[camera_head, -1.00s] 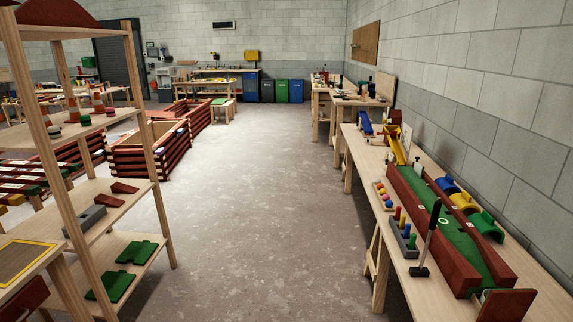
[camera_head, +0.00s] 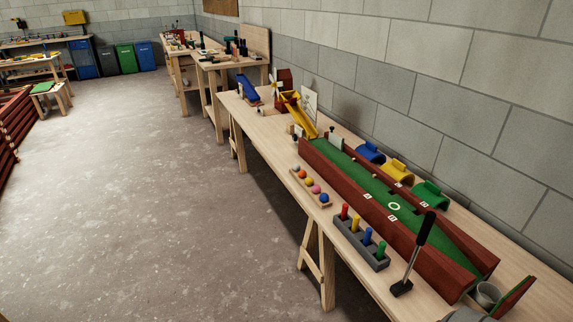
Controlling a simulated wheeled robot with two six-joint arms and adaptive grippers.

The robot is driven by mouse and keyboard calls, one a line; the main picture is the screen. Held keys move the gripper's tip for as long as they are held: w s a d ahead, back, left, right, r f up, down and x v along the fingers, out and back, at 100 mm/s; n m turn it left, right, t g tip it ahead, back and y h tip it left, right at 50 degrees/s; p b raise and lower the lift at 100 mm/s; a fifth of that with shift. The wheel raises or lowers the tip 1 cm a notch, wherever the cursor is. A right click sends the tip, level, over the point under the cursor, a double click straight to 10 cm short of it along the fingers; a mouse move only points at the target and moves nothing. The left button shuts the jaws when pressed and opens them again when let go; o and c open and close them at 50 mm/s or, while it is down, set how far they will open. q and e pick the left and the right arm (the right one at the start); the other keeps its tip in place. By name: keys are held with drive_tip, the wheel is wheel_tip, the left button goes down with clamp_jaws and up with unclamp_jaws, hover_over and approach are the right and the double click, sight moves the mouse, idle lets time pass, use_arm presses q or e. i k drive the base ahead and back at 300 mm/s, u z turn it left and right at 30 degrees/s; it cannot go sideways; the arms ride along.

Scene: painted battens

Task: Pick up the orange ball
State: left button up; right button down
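A small wooden rack (camera_head: 321,205) holds a row of small coloured balls near the front edge of the long wooden table (camera_head: 275,145). The orange ball (camera_head: 308,181) appears to be the one near the middle of that row, though it is small here and its shade is hard to tell from its neighbours. A pink ball (camera_head: 316,189) and a blue ball (camera_head: 324,197) sit at the near end of the rack.
A green mini-golf lane (camera_head: 360,180) with red-brown walls runs along the table. A grey block with coloured pegs (camera_head: 352,243) and an upright putter (camera_head: 414,252) stand in front of it. Yellow (camera_head: 397,168) and other arches lie behind. The floor (camera_head: 150,190) to the left is clear.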

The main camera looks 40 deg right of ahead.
sight(302, 174)
drive_tip(key=z, duration=0.25)
drive_tip(key=i, duration=1.1)
drive_tip(key=z, duration=1.5)
drive_tip(key=i, duration=0.85)
drive_tip(key=z, duration=0.9)
drive_tip(key=i, duration=0.25)
drive_tip(key=z, duration=0.25)
